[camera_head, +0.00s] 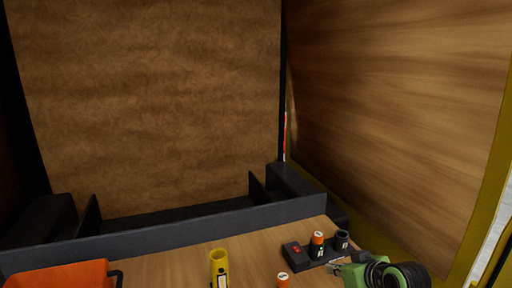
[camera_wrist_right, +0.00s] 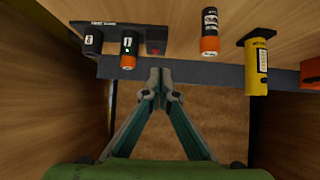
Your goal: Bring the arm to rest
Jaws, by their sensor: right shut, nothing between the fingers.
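My right gripper (camera_head: 336,267) is low at the right in the head view, at the front right of the wooden worktop, near the black charger (camera_head: 298,255). In the wrist view its fingertips (camera_wrist_right: 160,78) are together with nothing between them. An orange-and-black battery (camera_head: 317,246) and a dark cylinder (camera_head: 342,240) stand at the charger; they also show in the wrist view, apart from the fingertips. My left gripper is not in view.
A yellow flashlight body (camera_head: 219,268) and another orange-topped battery (camera_head: 282,280) stand on the worktop (camera_head: 180,266). An orange bin (camera_head: 60,276) is at the front left. A dark raised rim (camera_head: 160,232) runs along the back, with brown panels behind and to the right.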

